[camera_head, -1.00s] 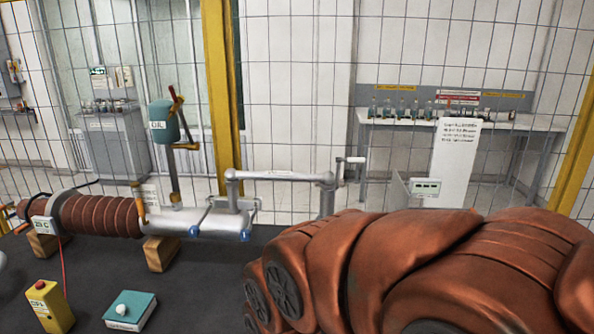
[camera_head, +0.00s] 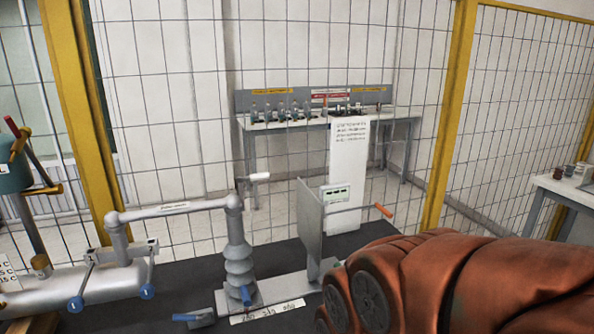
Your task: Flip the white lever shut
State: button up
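A white-handled lever (camera_head: 259,177) sticks out to the right from the top of the grey bushing. Its thin crank drops at the left end of the handle. The ribbed grey bushing (camera_head: 239,262) stands on a light base plate, and a grey horizontal pipe (camera_head: 172,208) joins its top from the left. My arm, in a brown-orange cover, fills the lower right, right of and nearer than the lever. My gripper is out of view.
Right of the bushing stand an upright grey plate (camera_head: 310,232) and a rod with an orange handle (camera_head: 383,210). Blue-handled valves (camera_head: 148,292) sit on the tank at lower left. A wire fence with yellow posts (camera_head: 455,110) stands behind; a bench (camera_head: 400,117) lies beyond it.

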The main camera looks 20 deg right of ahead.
aim_at(265, 176)
jog(key=u, duration=2.5)
jog(key=k, duration=0.8)
jog(key=z, duration=0.85)
jog(key=i, duration=0.5)
